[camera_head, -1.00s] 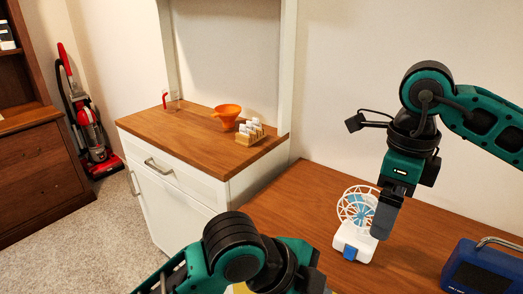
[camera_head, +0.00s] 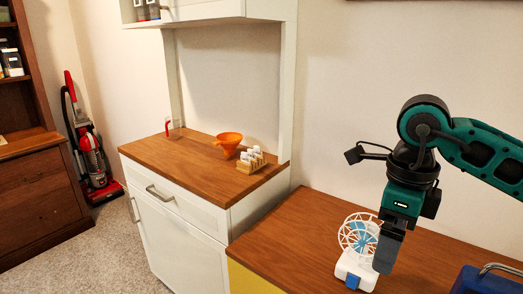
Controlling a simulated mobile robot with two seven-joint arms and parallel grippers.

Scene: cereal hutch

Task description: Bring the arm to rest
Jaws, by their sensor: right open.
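My right arm comes in from the right, and its green and black gripper (camera_head: 386,254) points down over the lower wooden counter. The gripper is open and I see nothing held between its fingers. My left gripper and arm are out of view.
A blue box (camera_head: 486,281) is at the lower right. A red vacuum (camera_head: 91,158) stands far left.

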